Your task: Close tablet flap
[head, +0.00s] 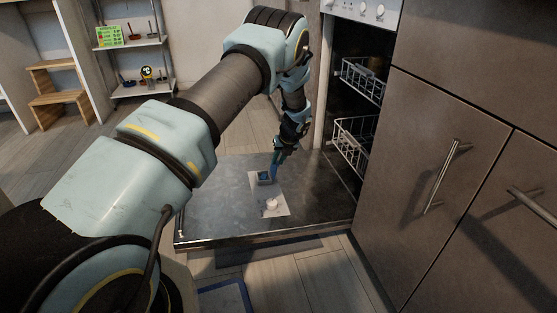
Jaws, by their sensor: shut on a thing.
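The dishwasher door (215,205) lies open and flat, low over the floor. A pale dispenser panel (283,209) is set in its inner face. The tablet compartment (264,181) shows at the panel's far end as a small dark recess with blue in it. My gripper (275,171) reaches down to this compartment from above, its fingertips at the blue part. It is shut on what appears to be the tablet flap (273,179). The flap is small and partly hidden by the fingers, so its exact angle cannot be told.
A white round cap (271,203) sits on the near part of the panel. Wire racks (352,135) stand inside the dishwasher at the right. Brown cabinets (450,130) with bar handles (446,175) border it. A shelf (140,45) and wooden step stool (55,90) stand far left.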

